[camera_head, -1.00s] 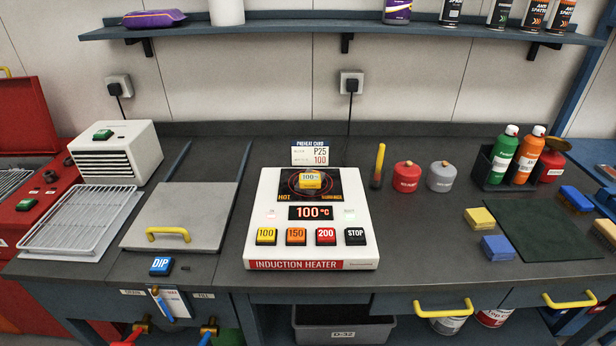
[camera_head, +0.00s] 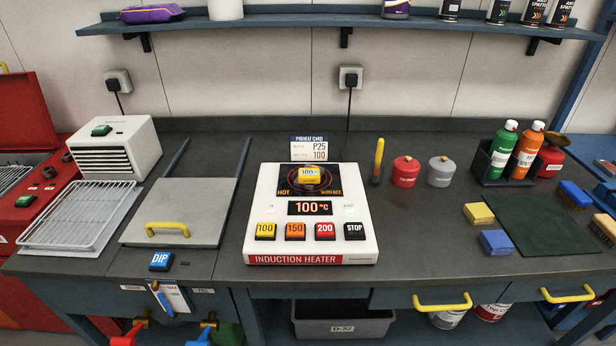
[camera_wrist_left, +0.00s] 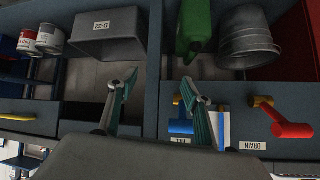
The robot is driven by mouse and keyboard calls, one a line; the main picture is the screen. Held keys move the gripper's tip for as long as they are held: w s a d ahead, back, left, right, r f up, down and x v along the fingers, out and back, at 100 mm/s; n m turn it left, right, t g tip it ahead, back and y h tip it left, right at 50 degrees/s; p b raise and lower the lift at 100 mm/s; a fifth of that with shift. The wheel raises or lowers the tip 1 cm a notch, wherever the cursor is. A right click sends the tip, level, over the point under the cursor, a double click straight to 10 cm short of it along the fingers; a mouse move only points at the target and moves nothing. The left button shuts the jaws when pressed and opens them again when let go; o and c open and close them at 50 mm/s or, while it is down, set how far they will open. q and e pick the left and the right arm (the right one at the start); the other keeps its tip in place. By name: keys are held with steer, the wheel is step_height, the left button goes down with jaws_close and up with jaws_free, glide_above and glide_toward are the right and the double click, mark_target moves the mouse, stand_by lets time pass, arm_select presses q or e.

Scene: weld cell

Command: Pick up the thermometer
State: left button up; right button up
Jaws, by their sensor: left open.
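A small yellow block marked 100° (camera_head: 309,174) sits on the hot plate of the induction heater (camera_head: 262,222); it looks like a thermometer, though no name on it is readable. A yellow stick with a dark lower end (camera_head: 378,160) stands right of the heater; I cannot tell what it is. Neither gripper shows in the head view. In the left wrist view my left gripper (camera_wrist_left: 158,78) is open and empty, with the bench front and the space under it behind the fingers. The yellow block is not in that view. My right gripper is in neither view.
The heater display reads 100 °C. A preheat card (camera_head: 310,149) stands behind it. Red (camera_head: 405,171) and grey (camera_head: 439,172) canisters stand right of the stick. A lidded tank (camera_head: 178,209) lies left. Drawer handles (camera_head: 442,303) and a red drain lever (camera_wrist_left: 283,122) protrude in front.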

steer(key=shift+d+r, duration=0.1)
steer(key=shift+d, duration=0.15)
